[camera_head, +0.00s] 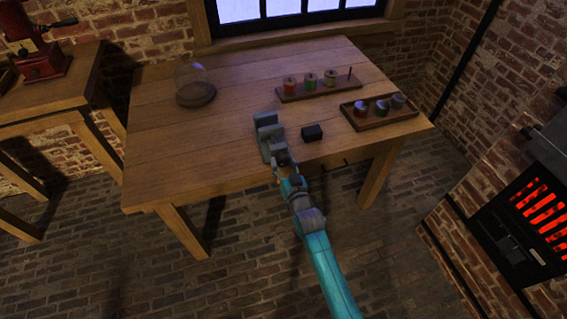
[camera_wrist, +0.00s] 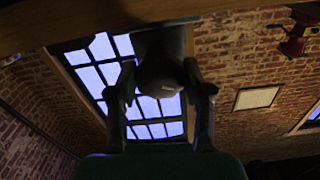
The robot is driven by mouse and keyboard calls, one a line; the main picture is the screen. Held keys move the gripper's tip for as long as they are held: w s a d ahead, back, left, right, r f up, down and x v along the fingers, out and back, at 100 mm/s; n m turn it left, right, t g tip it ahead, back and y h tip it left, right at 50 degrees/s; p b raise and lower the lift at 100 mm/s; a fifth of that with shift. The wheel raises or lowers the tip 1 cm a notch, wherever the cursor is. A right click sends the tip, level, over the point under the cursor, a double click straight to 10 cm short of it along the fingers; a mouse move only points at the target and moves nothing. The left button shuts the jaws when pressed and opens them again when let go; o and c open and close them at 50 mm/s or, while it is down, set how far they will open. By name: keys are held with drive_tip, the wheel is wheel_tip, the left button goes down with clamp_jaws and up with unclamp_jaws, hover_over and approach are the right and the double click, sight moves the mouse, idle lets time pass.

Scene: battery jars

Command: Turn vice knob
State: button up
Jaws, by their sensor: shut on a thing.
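The grey vice (camera_head: 268,130) stands at the front edge of the wooden table. My gripper (camera_head: 285,163) is at the near end of the vice, at the table's front edge. In the wrist view my gripper (camera_wrist: 162,95) has its two fingers on either side of a dark rounded knob (camera_wrist: 160,78), and it is shut on it. The table's underside edge (camera_wrist: 120,20) runs across the top of that view. In the head view the knob is mostly hidden by my gripper.
A small black block (camera_head: 312,133) lies right of the vice. A tray with several jars (camera_head: 381,109) and a rack of coloured spools (camera_head: 318,86) stand farther right and back. A glass dome (camera_head: 194,83) stands back left. A glowing stove (camera_head: 535,220) is at far right.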

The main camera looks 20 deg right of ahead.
drive_tip(key=o, duration=1.2)
drive_tip(key=shift+c, duration=0.2)
drive_tip(key=s, duration=1.2)
drive_tip(key=s+g, duration=0.2)
drive_tip(key=s, duration=2.3)
drive_tip(key=s+r, duration=0.5)
drive_tip(key=s, duration=0.3)
drive_tip(key=s+r+n+g, duration=0.1)
drive_tip(key=s+r, duration=0.4)
drive_tip(key=s, duration=0.3)
